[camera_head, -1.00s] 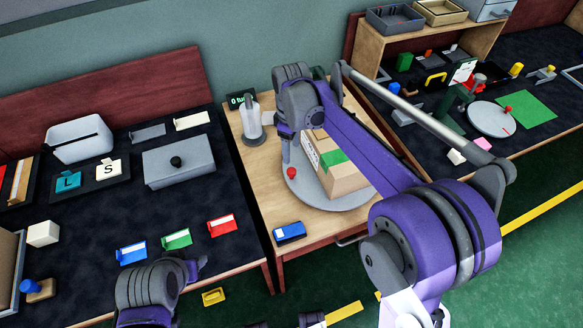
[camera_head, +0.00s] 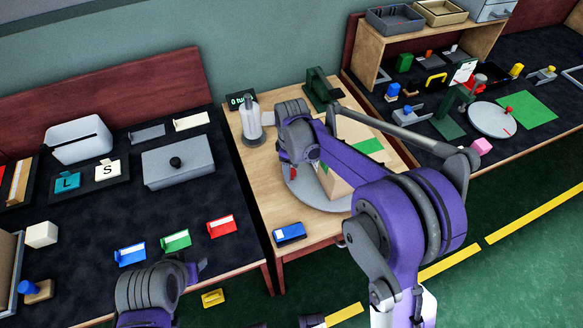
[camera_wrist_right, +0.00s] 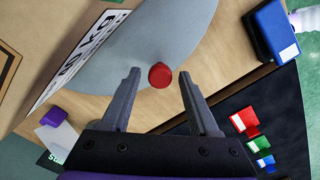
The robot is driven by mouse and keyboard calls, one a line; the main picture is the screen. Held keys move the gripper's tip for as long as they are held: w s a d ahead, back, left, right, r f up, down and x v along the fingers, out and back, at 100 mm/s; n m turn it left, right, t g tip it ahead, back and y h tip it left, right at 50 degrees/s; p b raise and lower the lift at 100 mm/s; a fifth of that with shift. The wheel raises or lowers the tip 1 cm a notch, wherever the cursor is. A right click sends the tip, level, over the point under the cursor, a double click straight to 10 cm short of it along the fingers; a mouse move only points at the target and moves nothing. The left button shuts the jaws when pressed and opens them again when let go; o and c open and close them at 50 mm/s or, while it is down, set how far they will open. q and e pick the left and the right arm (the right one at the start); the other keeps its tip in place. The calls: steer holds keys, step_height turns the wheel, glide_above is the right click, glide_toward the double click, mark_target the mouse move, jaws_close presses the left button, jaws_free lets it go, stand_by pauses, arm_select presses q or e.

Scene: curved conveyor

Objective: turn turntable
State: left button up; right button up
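The grey round turntable (camera_head: 305,193) sits on the middle wooden table and carries a cardboard box (camera_head: 338,186) with green tape on top. In the right wrist view the turntable (camera_wrist_right: 190,35) has a red knob (camera_wrist_right: 160,75) near its edge. My right gripper (camera_head: 293,172) is at the turntable's left edge, beside the box. In the wrist view its fingers (camera_wrist_right: 159,82) are apart, with the knob between the tips and gaps on both sides. My left gripper (camera_head: 195,270) is low over the left table's front edge; its fingers are unclear. My right arm covers part of the box.
A blue block (camera_head: 289,233) lies at the wooden table's front. A grey-white post (camera_head: 252,122) and a dark display (camera_head: 240,100) stand at its back left. A green stand (camera_head: 318,90) is behind the box. The left table holds a grey lidded box (camera_head: 178,162) and coloured blocks.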

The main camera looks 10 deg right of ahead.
jaws_close()
stand_by(1.2)
